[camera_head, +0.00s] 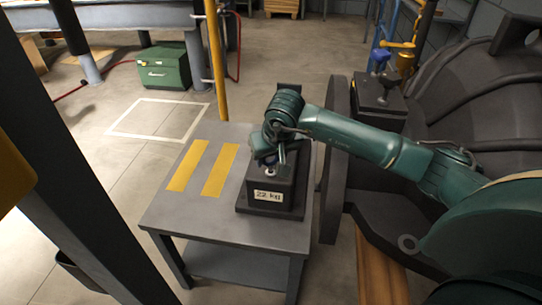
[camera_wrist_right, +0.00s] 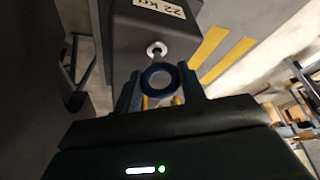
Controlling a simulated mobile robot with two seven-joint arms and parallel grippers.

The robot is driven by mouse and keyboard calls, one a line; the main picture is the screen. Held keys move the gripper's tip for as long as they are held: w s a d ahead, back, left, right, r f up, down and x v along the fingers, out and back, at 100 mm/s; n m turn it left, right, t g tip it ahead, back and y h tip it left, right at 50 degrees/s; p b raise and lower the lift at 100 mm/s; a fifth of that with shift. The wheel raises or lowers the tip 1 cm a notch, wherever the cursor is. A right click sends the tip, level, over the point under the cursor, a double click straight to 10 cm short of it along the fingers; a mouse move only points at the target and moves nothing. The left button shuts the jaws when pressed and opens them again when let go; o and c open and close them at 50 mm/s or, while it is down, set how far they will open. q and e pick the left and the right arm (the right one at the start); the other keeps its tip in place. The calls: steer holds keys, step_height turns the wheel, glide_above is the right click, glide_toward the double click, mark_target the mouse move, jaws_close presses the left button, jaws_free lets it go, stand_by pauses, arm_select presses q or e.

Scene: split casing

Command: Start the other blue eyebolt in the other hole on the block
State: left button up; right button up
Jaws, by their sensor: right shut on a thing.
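The dark block (camera_head: 276,190) with the "22 kg" label sits on a dark base plate on the grey table; it also shows at the top of the right wrist view (camera_wrist_right: 180,32). My right gripper (camera_head: 268,164) is over the top of the block. In the right wrist view the right gripper (camera_wrist_right: 160,92) is shut on a blue eyebolt (camera_wrist_right: 146,76), its ring facing the camera between the fingers. A pale metal ring (camera_wrist_right: 157,47) on the block lies just beyond the eyebolt; whether they touch is unclear. My arm hides part of the block's top. My left gripper is out of view.
The grey table (camera_head: 180,218) has two yellow stripes and is clear left of the block. A large dark casing (camera_head: 470,90) stands close on the right. A green box (camera_head: 163,68) is on the floor behind. A yellow post (camera_head: 216,60) rises behind the table.

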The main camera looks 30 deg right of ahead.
steer(key=shift+f+b, duration=0.3)
steer(key=shift+f, duration=0.1)
